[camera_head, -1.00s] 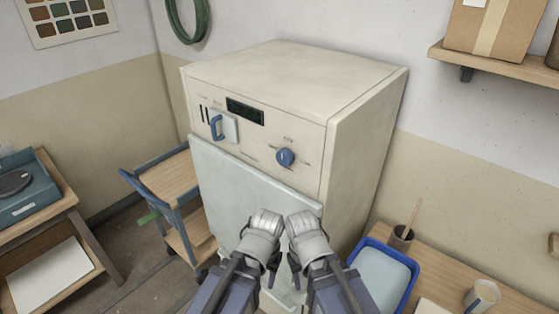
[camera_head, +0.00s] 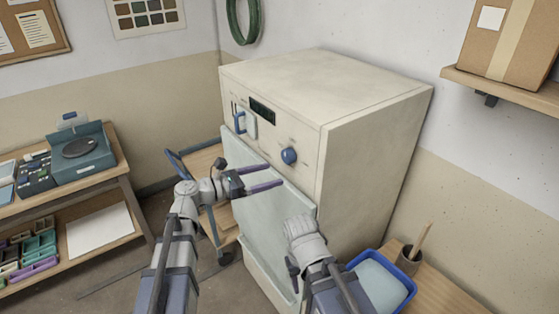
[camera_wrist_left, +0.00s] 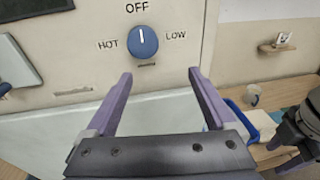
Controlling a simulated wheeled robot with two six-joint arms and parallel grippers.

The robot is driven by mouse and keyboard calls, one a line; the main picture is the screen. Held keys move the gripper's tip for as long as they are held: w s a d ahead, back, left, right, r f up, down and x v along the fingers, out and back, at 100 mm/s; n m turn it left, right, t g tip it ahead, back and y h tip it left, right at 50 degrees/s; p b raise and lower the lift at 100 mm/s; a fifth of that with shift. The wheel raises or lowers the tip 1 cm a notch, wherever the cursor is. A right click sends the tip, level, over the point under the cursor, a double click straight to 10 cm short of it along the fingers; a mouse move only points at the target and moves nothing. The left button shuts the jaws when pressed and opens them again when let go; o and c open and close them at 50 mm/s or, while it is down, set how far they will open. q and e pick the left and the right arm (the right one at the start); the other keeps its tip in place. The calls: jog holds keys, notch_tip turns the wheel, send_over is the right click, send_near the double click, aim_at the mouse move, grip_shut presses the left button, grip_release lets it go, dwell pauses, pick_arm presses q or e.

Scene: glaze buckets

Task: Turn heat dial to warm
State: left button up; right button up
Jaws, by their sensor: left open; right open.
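The blue heat dial (camera_head: 289,156) sits on the front panel of the cream cabinet (camera_head: 375,130). In the left wrist view the dial (camera_wrist_left: 142,42) has its white mark pointing up at OFF. HOT is printed to its left and LOW to its right; the small print below it is unreadable. My left gripper (camera_head: 277,177) is open and empty, in front of the cabinet and lower than the dial. Its two purple fingers (camera_wrist_left: 160,78) spread below and either side of the dial, not touching it. My right gripper (camera_head: 292,272) is low before the cabinet, mostly hidden by its wrist.
A blue handle (camera_head: 240,122) and a dark display (camera_head: 262,109) are left of the dial. A wooden cart (camera_head: 200,160) stands left of the cabinet. A blue tray (camera_head: 405,302) and a brush pot (camera_head: 410,260) are on the right table. A shelf holds a box (camera_head: 510,45).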

aim_at(285, 158)
pick_arm(q)
jog(key=w+d, duration=0.1)
jog(key=w+d+r+n+t, duration=0.1)
jog(key=w+d, duration=0.1)
jog(key=w+d+r+n, duration=0.1)
jog(key=w, duration=0.1)
jog(key=shift+d+r, duration=0.15)
dwell(0.5)
jog(key=shift+c, duration=0.3)
jog(key=c, duration=1.3)
